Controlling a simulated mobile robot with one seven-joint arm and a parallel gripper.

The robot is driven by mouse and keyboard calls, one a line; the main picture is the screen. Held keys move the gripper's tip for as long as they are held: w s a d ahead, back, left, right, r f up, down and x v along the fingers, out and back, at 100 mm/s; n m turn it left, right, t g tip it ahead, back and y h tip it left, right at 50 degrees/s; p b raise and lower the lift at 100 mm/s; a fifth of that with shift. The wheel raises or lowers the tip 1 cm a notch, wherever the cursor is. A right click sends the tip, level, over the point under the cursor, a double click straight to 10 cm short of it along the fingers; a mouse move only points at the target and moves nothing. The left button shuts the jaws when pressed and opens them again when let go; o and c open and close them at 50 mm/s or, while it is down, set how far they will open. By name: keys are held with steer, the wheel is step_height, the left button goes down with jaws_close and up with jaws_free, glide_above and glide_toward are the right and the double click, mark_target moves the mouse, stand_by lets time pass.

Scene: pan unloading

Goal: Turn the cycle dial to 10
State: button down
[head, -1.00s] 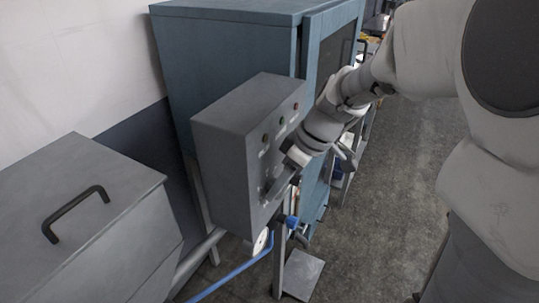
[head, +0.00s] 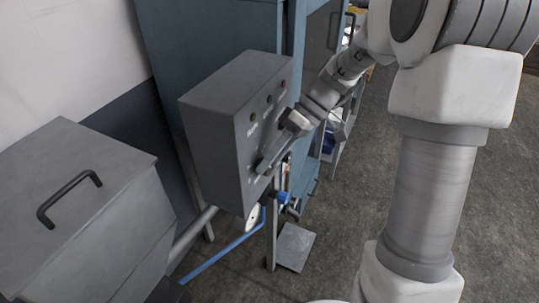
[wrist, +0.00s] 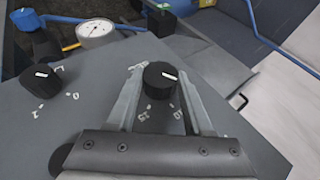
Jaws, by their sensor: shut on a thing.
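In the wrist view, a round black dial (wrist: 160,78) with a white pointer line stands on the grey panel face. The line slants across its right part and does not clearly meet a number. Below the dial, a "15" and what looks like a "10" show, with another mark at its upper left. My gripper (wrist: 161,88) has its two grey fingers on either side of the dial, shut on it. In the head view, my gripper (head: 281,143) is at the front face of the grey control box (head: 213,140); the dial is too small to tell there.
A second black dial (wrist: 40,82) sits left on the panel. A gauge (wrist: 96,32) and a blue knob (wrist: 26,19) lie beyond the panel edge. Lamps (head: 253,117) are on the box. A blue cabinet (head: 220,35) and a handled grey bin (head: 95,165) stand close by.

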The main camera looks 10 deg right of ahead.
steer(key=g+y, duration=0.1)
steer(key=m+g+y, duration=0.1)
steer(key=g+y, duration=0.1)
steer(key=y, duration=0.1)
steer(key=shift+w+d+f+g+p, duration=0.1)
steer(key=shift+w+f+g+p, duration=0.15)
steer(key=shift+g+p, duration=0.15)
steer(key=shift+m, duration=0.3)
steer(key=shift+c, duration=1.5)
jaws_free()
steer(key=p+v, duration=0.3)
steer(key=v, duration=1.4)
steer(key=shift+d, duration=0.2)
